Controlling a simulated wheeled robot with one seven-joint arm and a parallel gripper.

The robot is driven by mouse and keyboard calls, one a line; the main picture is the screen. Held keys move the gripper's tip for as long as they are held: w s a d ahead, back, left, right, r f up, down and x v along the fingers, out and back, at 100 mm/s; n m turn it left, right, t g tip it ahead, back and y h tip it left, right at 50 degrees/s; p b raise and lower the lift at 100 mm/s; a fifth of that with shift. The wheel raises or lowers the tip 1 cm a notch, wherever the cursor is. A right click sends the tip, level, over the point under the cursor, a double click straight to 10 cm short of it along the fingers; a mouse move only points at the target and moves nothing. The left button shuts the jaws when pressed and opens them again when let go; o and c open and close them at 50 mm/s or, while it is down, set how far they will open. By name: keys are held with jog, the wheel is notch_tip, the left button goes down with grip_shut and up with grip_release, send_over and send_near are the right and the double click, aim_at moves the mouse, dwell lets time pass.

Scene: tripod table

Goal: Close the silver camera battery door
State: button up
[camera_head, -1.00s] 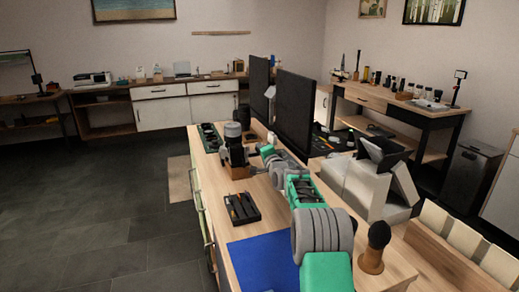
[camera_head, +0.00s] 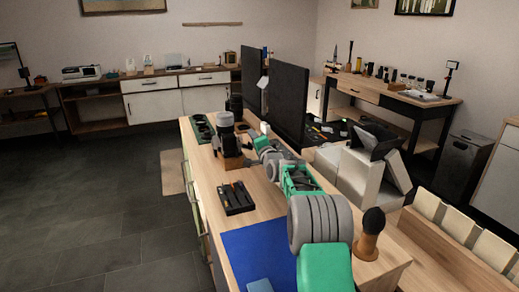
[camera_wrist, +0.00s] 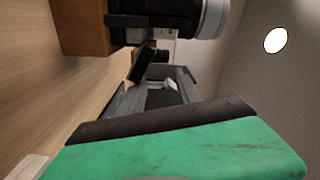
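The silver and black camera (camera_head: 226,121) stands on a wooden block on the bench in the head view. It is close in the wrist view, with a silver cylindrical part (camera_wrist: 209,18) at the top and the wooden block (camera_wrist: 84,27) left of it. A dark flap (camera_wrist: 142,64), apparently the battery door, sticks out from the camera at an angle. My gripper (camera_head: 258,145) is just right of the camera in the head view. Its grey fingers (camera_wrist: 155,86) point toward the flap in the wrist view; contact and finger opening are unclear.
A black tray (camera_head: 236,197) and a blue mat (camera_head: 259,252) lie nearer on the bench. A wooden-handled brush (camera_head: 369,232) stands at right. Open floor lies left of the bench.

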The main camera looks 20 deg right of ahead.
jog(key=shift+s+a+f+b, duration=0.2)
jog(key=shift+s+b, duration=0.3)
jog(key=shift+s, duration=0.4)
jog(key=shift+s+a+f+b, duration=0.15)
jog(key=shift+s+b, duration=0.3)
jog(key=shift+s, duration=0.45)
jog(key=shift+s+d+r+b, duration=0.15)
jog(key=shift+s+b, duration=0.25)
jog(key=shift+s, duration=0.5)
jog(key=shift+s+d+r+b, duration=0.15)
jog(key=shift+s+b, duration=0.2)
jog(key=shift+s, duration=0.5)
jog(key=shift+s, duration=0.1)
jog(key=s, duration=0.7)
jog(key=shift+s, duration=0.3)
jog(key=shift+c, duration=0.4)
